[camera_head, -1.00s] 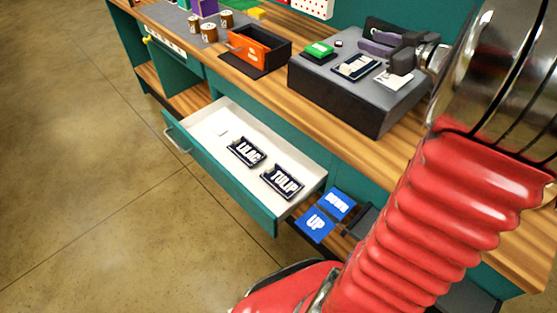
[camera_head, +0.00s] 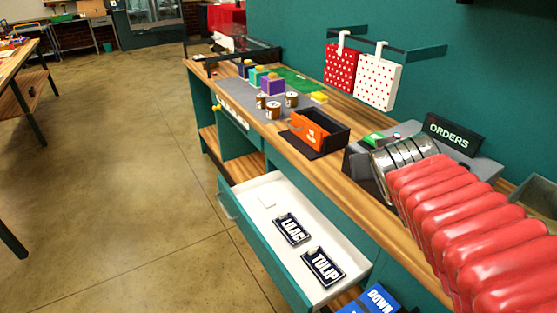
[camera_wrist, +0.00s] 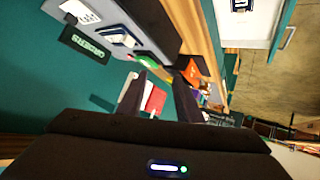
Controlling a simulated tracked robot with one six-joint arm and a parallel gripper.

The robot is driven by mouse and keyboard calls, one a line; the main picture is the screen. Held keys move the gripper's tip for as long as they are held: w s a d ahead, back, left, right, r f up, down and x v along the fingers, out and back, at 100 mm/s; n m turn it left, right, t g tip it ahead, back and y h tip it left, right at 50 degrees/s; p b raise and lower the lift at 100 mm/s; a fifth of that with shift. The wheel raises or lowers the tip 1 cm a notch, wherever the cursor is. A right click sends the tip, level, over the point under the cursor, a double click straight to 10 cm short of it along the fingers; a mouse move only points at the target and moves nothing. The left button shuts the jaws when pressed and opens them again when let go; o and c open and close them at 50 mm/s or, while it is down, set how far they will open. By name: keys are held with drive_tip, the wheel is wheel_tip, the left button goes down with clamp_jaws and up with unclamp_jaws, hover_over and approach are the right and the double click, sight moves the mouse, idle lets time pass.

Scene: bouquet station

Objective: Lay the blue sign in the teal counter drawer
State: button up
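Brighter blue panels marked DOWN (camera_head: 381,299) and UP (camera_head: 352,309) lie below the drawer's near end, cut by the frame edge. A navy piece with white markings (camera_wrist: 122,37) lies on the grey box; I cannot read it. My gripper (camera_wrist: 160,88) is open, fingers apart, with nothing visibly held. In the head view my red arm hides it. The wrist view also shows the drawer (camera_wrist: 248,32).
The grey box (camera_head: 355,163) sits near an ORDERS sign (camera_head: 453,135). Two dotted bags (camera_head: 378,80) hang on the teal wall. Open floor (camera_head: 130,150) lies left.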

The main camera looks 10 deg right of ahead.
drive_tip(key=s+a+f+n+g+y, duration=0.1)
drive_tip(key=s+a+f+g+y, duration=0.1)
drive_tip(key=s+a+f, duration=0.2)
drive_tip(key=s+a+f+n+g+y, duration=0.1)
drive_tip(key=s+a+f, duration=0.4)
drive_tip(key=s+a, duration=0.5)
drive_tip(key=a+g+y, duration=0.1)
drive_tip(key=a+y, duration=0.1)
drive_tip(key=a, duration=0.1)
drive_tip(key=shift+g, duration=0.3)
drive_tip(key=shift+o, duration=0.5)
drive_tip(key=shift+s+d, duration=0.1)
drive_tip(key=shift+c, duration=0.6)
